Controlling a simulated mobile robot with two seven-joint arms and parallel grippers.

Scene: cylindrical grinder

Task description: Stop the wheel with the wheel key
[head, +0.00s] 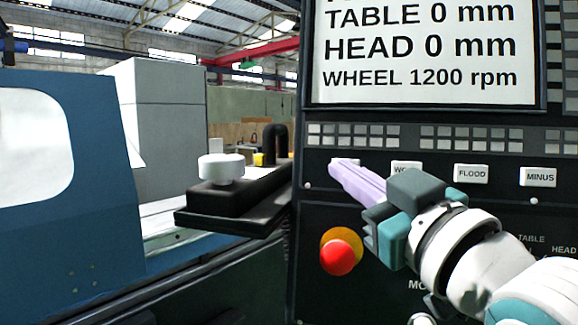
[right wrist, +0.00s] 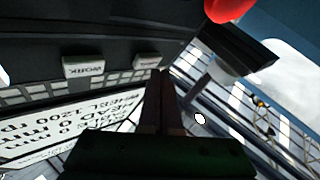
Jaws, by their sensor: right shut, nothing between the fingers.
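The black control panel carries a row of white keys. The leftmost one, the wheel key (head: 345,162), is partly covered by my fingertips, and its label cannot be read. It also shows in the right wrist view (right wrist: 146,60), just beyond the fingertips. My right gripper (head: 342,172) has its lilac fingers shut and empty, tips at this key; whether they touch it I cannot tell. The fingers also show in the right wrist view (right wrist: 158,76). The screen (head: 420,95) reads WHEEL 1200 rpm. My left gripper is not in view.
The WORK key (head: 405,168), partly hidden, is close to the right, then FLOOD (head: 471,174) and MINUS (head: 540,177). A red stop button (head: 338,257) lies below my fingers. A black ledge with a white knob (head: 221,168) stands left of the panel.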

